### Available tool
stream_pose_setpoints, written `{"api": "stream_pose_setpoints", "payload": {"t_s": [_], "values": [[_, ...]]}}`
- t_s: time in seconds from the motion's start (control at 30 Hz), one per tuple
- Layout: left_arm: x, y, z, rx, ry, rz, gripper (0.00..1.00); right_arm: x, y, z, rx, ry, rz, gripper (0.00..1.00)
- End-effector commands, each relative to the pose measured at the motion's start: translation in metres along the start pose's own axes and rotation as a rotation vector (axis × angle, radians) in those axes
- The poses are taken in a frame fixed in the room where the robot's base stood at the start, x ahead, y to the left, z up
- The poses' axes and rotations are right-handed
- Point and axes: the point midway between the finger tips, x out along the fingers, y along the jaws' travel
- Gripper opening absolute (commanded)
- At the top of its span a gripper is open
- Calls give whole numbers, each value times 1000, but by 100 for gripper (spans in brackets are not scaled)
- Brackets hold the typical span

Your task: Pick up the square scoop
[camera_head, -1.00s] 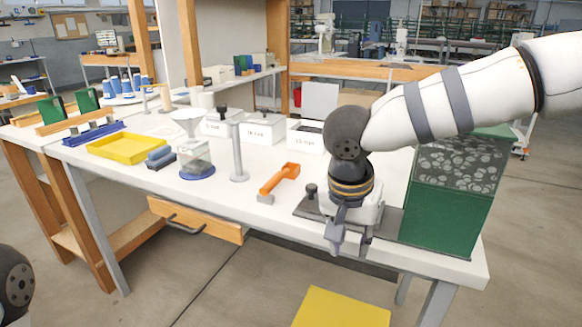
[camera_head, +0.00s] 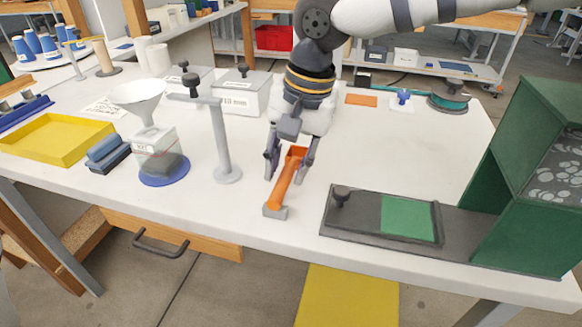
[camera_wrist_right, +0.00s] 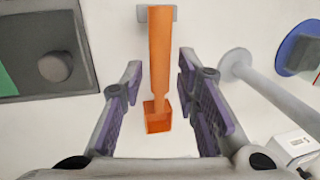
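The orange square scoop (camera_head: 288,180) lies on the white table, its near end at a small grey block (camera_head: 275,212). In the right wrist view the scoop (camera_wrist_right: 159,50) runs down the middle, with its square cup low in the picture and the grey block (camera_wrist_right: 146,13) at the top. My right gripper (camera_head: 285,178) is above the table with its fingers on either side of the scoop. In the wrist view the gripper (camera_wrist_right: 159,72) is open, with a gap between each finger and the scoop. My left gripper is out of view.
A grey post (camera_head: 222,140) stands left of the scoop, with a funnel stand (camera_head: 160,165) beyond it. A dark plate with a green pad (camera_head: 408,218) and a green bin (camera_head: 530,180) are at the right. White boxes (camera_head: 240,95) stand behind.

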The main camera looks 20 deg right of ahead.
Motion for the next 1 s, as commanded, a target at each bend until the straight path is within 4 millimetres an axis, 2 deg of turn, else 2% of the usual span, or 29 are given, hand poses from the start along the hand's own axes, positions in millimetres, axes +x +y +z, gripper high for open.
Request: {"api": "stream_pose_setpoints", "payload": {"t_s": [0.13, 0.27, 0.43, 0.47, 0.57, 0.6, 0.87, 0.93, 1.0], "values": [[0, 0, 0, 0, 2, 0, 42, 29, 1, 2, -1, 0, 5, 29], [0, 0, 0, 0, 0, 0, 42, 40, 1, 2, -1, 1, 1, 29], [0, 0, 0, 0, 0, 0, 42, 40, 1, 2, -1, 2, 0, 29], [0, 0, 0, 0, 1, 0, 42, 40, 1, 2, -1, 2, 0, 24], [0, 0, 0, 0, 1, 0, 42, 40, 1, 2, -1, 2, 0, 2], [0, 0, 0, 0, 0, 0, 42, 40, 1, 2, -1, 2, 0, 0], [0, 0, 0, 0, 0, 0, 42, 39, 1, 2, -1, 2, 0, 0], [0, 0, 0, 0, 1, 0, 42, 34, -1, 2, -1, 3, -1, 0], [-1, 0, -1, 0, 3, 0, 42, 21, -4, 2, 0, 4, -4, 0]]}}
